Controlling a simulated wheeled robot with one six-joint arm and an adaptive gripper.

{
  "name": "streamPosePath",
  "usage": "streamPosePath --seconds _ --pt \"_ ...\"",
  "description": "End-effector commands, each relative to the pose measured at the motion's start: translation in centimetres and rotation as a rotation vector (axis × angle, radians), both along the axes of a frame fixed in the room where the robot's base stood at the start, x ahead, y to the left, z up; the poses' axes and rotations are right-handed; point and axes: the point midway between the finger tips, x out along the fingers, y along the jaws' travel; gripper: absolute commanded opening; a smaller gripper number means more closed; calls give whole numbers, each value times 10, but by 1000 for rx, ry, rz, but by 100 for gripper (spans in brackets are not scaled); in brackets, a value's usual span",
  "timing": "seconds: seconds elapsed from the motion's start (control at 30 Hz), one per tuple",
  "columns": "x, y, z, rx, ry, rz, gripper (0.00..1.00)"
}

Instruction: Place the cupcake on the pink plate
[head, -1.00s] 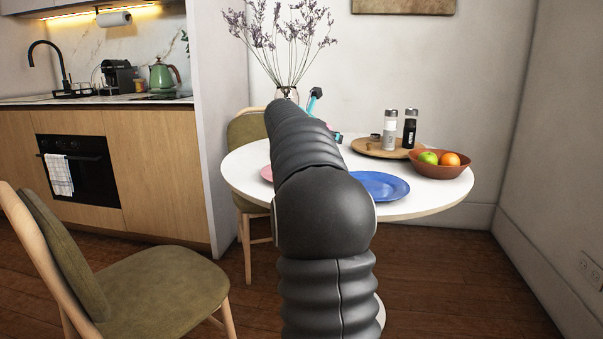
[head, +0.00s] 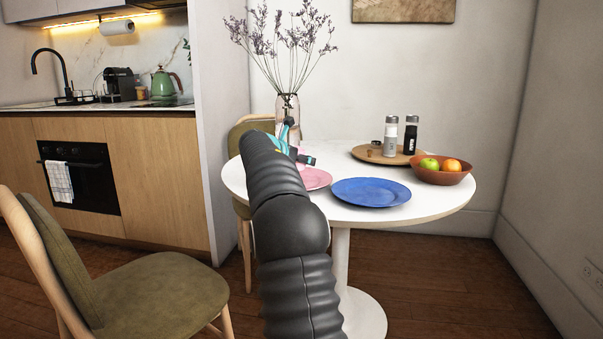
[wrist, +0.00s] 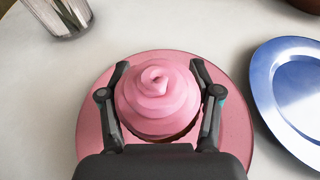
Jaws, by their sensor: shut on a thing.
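The cupcake (wrist: 158,98), with swirled pink frosting and a dark base, sits between the two fingers of my gripper (wrist: 160,107) in the wrist view. The fingers are shut on its sides. The pink plate (wrist: 92,118) lies directly beneath it in that view; I cannot tell whether the cupcake touches the plate. In the head view the pink plate (head: 316,179) shows partly behind my arm, on the left side of the table. My gripper (head: 297,150) is over that plate there, and the cupcake is mostly hidden.
A blue plate (head: 370,192) lies right of the pink plate on the white round table (head: 430,203). A glass vase (head: 287,113) stands behind. A wooden board (head: 366,154) with two shakers and a fruit bowl (head: 441,174) are at the back right.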

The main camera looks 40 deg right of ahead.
Motion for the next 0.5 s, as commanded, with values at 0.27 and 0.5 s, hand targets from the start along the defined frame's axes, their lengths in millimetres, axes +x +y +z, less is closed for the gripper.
streamPosePath --seconds 0.27,0.5 --pt "-1 0 -36 1 2 -1 55" --pt "-1 -1 -37 -1 0 0 55"
